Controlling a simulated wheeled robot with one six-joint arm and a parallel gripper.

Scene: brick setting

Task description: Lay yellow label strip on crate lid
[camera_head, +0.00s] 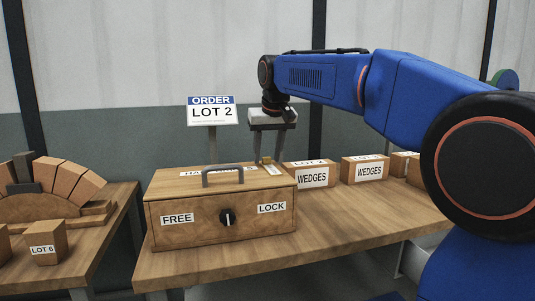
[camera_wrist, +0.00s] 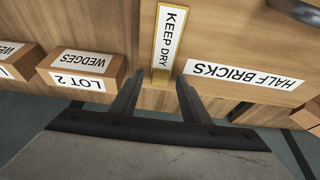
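The yellow-edged label strip (camera_wrist: 168,48), marked KEEP DRY, appears to lie flat on the crate lid (camera_wrist: 225,45), near the lid's end beside the HALF BRICKS label. In the head view the strip (camera_head: 272,169) shows small at the right rear of the lid, partly behind my gripper. The wooden crate (camera_head: 190,228) has a closed lid with a grey handle. My gripper (camera_wrist: 160,78) is open, its fingers pointing down on either side of the strip's end; it also shows in the head view (camera_head: 267,160). A gap shows beside the left finger; contact at the right is unclear.
WEDGES boxes (camera_head: 312,175) stand right of the crate on the wooden bench (camera_head: 230,264). The lid handle (camera_head: 222,172) rises mid-lid. An ORDER LOT 2 sign (camera_head: 212,111) stands behind. The bench front is clear. A left table (camera_head: 90,255) holds a brick arch.

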